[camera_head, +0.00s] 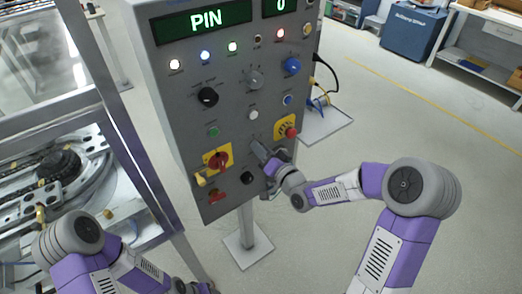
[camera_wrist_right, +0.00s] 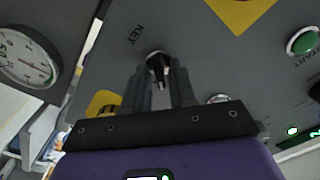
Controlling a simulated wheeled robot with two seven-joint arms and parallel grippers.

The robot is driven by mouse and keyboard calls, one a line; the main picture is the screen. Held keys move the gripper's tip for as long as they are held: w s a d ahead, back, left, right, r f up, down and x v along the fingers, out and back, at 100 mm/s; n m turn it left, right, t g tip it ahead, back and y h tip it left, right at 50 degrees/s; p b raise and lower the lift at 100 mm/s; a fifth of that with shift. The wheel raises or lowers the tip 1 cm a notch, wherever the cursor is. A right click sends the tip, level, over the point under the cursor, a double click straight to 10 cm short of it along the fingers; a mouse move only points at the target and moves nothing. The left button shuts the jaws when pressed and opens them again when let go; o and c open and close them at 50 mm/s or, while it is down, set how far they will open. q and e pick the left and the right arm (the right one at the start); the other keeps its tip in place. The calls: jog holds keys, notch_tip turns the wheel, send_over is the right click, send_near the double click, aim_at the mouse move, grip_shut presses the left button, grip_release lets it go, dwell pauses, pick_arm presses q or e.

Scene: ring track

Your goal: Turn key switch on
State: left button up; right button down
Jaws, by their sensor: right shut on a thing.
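The key switch (camera_wrist_right: 157,60) shows in the right wrist view below the printed word KEY on a grey panel. It has a round metal collar with a dark slot or key part in it. My right gripper (camera_wrist_right: 160,80) is shut on the key, its two dark fingers close on either side. In the head view my right gripper (camera_head: 267,160) reaches the lower right part of the control panel (camera_head: 229,130) and hides the key switch there. My left arm shows at the lower left of the head view, but its gripper is out of the picture.
A red emergency button on a yellow plate (camera_head: 290,133) sits close above my right gripper. A red rotary switch on a yellow plate (camera_head: 217,160) is to the left. Other knobs and lit buttons cover the panel. A metal frame with machinery (camera_head: 60,170) stands left. The floor at right is open.

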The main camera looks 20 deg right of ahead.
jog(key=shift+m, duration=1.7)
jog(key=shift+f, duration=0.1)
jog(key=c, duration=1.2)
grip_release()
jog(key=p+v, duration=0.1)
jog(key=v, duration=0.6)
jog(key=shift+s+d, duration=0.15)
jog(key=shift+s, duration=0.15)
